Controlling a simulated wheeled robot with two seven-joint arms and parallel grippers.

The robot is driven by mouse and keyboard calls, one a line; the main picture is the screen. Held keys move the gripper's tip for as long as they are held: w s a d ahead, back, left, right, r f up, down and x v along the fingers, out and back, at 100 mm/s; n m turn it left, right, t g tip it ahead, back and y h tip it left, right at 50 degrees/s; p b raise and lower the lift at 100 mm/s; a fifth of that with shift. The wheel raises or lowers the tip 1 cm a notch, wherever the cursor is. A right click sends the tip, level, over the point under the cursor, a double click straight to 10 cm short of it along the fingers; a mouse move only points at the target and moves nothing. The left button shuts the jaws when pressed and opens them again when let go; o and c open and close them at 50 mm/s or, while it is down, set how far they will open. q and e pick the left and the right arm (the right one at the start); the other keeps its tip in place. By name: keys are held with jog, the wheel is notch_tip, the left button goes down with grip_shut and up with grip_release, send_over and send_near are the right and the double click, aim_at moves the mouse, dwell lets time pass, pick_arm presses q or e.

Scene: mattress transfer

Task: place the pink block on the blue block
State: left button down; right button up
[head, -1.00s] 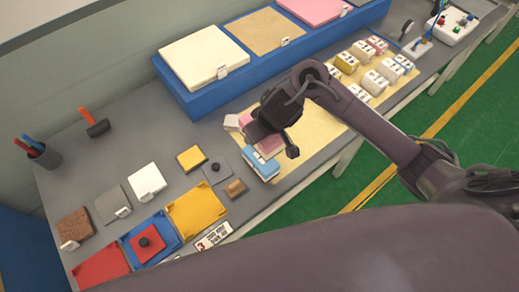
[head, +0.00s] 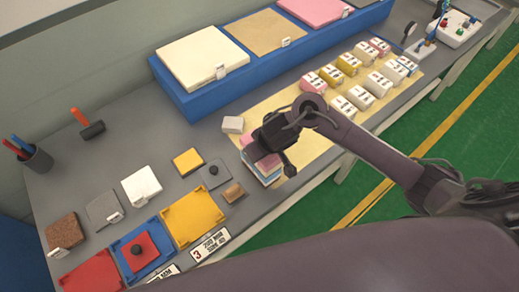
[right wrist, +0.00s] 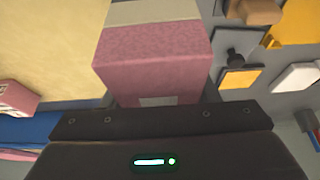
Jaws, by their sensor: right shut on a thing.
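The pink block (head: 268,162) is in my right gripper (head: 266,150), at the left part of the yellow mat. It sits directly over the blue block (head: 266,180), of which only a pale blue and white side shows below it. Whether the two touch is hard to tell. In the right wrist view the pink block (right wrist: 155,58) fills the space in front of the jaws, with a cream-coloured surface (right wrist: 150,12) beyond it. The blue block cannot be made out there. My left gripper is not in view.
A pale block (head: 232,124) lies left of the gripper. Rows of labelled blocks (head: 360,97) stand on the yellow mat (head: 315,137) to the right. Coloured trays (head: 196,216) and small pads lie at lower left. A long blue platform (head: 205,100) runs behind.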

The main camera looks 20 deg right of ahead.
jog(key=o, duration=1)
jog(key=shift+f, duration=0.1)
jog(key=shift+r, duration=0.3)
jog(key=p+v, duration=0.5)
jog(key=v, duration=0.6)
jog(key=shift+w+p, duration=0.15)
jog(key=shift+p, duration=0.25)
jog(key=shift+s+d+r, duration=0.1)
jog(key=shift+s+r, duration=0.15)
jog(key=shift+r, duration=0.15)
jog(key=shift+f, duration=0.1)
